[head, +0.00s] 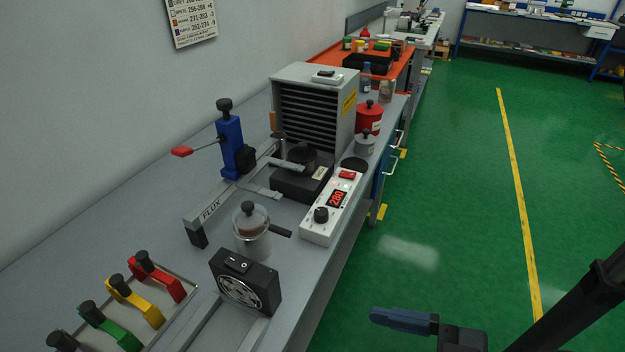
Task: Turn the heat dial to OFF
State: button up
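The heat dial (321,214) is a black round knob at the near end of a white control box (318,229) on the grey bench. Its pointer and any OFF mark are too small to read. A red lit display (338,199) on the box appears to read 260, with a red switch (347,174) beyond it. My gripper (376,315) is at the bottom right, over the green floor, to the right of the bench and well apart from the dial. Its fingers are seen side-on, so any gap between them is hidden.
A black fan unit (246,283) and a lidded glass jar (251,236) stand near the box, the jar's dark handle pointing toward it. A black heater base (299,184) is behind left. Red (369,119) and grey pots stand farther back. The floor right of the bench is clear.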

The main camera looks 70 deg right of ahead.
aim_at(322, 214)
jog(key=z, duration=1.05)
jog(key=j+u, duration=0.1)
jog(key=k+j, duration=0.05)
